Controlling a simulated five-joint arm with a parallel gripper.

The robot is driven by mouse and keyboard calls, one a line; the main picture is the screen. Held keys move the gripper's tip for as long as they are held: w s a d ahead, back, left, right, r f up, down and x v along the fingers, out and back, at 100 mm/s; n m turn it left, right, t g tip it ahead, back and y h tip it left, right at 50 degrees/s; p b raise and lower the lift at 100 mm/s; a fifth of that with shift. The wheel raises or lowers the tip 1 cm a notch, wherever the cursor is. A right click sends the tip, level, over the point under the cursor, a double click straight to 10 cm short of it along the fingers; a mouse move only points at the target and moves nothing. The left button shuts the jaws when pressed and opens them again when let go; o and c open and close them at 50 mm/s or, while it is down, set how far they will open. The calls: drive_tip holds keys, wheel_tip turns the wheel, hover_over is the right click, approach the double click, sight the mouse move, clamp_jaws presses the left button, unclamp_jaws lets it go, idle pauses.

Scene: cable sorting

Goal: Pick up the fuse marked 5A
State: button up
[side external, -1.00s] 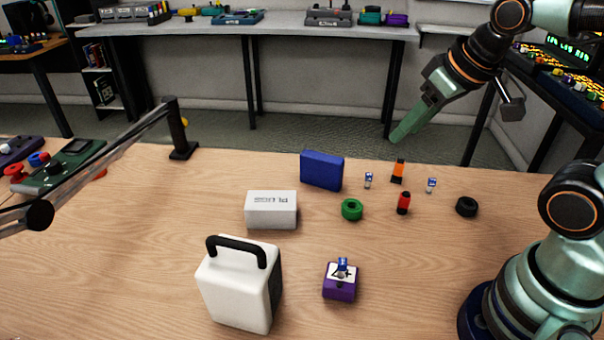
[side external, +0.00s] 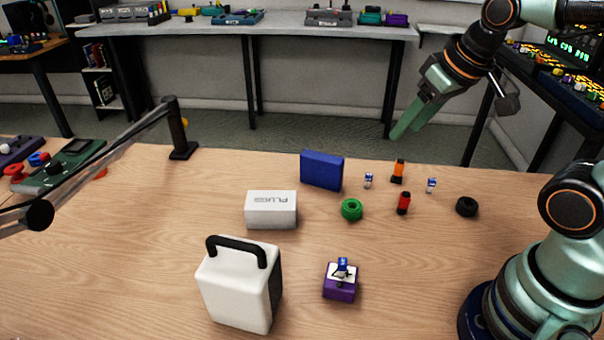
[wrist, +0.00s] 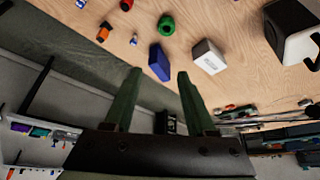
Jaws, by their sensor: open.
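Three small blue-and-white pieces look like fuses: one (side external: 368,180) stands right of the blue box, one (side external: 431,185) stands farther right, and one (side external: 342,267) sits on a purple block (side external: 339,289) at the front. Their markings are too small to read, so I cannot tell which is 5A. One piece (wrist: 134,40) also shows in the wrist view, left of the blue box, and another (wrist: 80,3) is at the top edge. My gripper (side external: 404,125) is raised beyond the table's back edge, open and empty. Its two green fingers (wrist: 159,74) are apart in the wrist view.
A blue box (side external: 321,171), white plugs box (side external: 271,209), green ring (side external: 352,209), orange piece (side external: 398,172), red piece (side external: 404,203) and black ring (side external: 466,207) stand around the fuses. A white case (side external: 238,285) is at the front.

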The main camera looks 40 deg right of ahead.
drive_tip(key=w+d+f+m+g, duration=0.2)
drive_tip(key=d+f+m, duration=0.1)
drive_tip(key=d, duration=0.2)
drive_tip(key=w+d+f+m+g, duration=0.1)
drive_tip(key=w+d+f+m, duration=0.1)
drive_tip(key=d, duration=0.4)
drive_tip(key=m+g, duration=0.2)
drive_tip(key=m, duration=0.2)
hover_over(433, 179)
wheel_tip(433, 179, down, 8)
drive_tip(key=r, duration=0.1)
wheel_tip(433, 179, down, 13)
drive_tip(key=shift+r, duration=0.2)
clamp_jaws()
